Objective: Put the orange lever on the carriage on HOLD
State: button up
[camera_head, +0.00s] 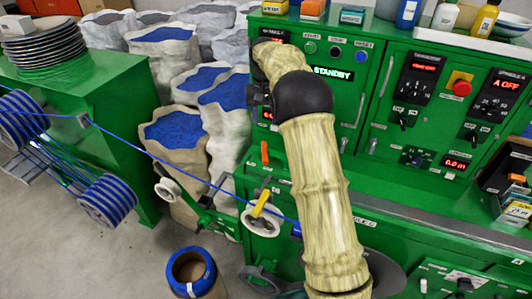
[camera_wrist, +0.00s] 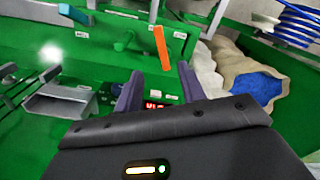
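The orange lever (camera_head: 265,153) stands nearly upright on green machinery, just left of my arm in the head view. In the wrist view the orange lever (camera_wrist: 160,47) tilts slightly, beyond my fingertips and apart from them. My gripper (camera_wrist: 160,78) is open, its two dark purple fingers spread with nothing held between them. In the head view my arm rises to the panel, and its dark end (camera_head: 257,95) is partly hidden behind the arm. I see no readable HOLD mark by the lever.
The green control panel (camera_head: 350,110) with knobs and a STANDBY display stands behind my arm. A yellow lever (camera_head: 262,203) sits over a white roller near the blue cable (camera_head: 170,163). Sacks of blue granules (camera_head: 175,130) stand left; reels (camera_head: 107,200) are farther left.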

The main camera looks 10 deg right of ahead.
aim_at(265, 156)
notch_tip(265, 156, down, 16)
jog(key=p, duration=0.4)
jog(key=shift+r, duration=0.15)
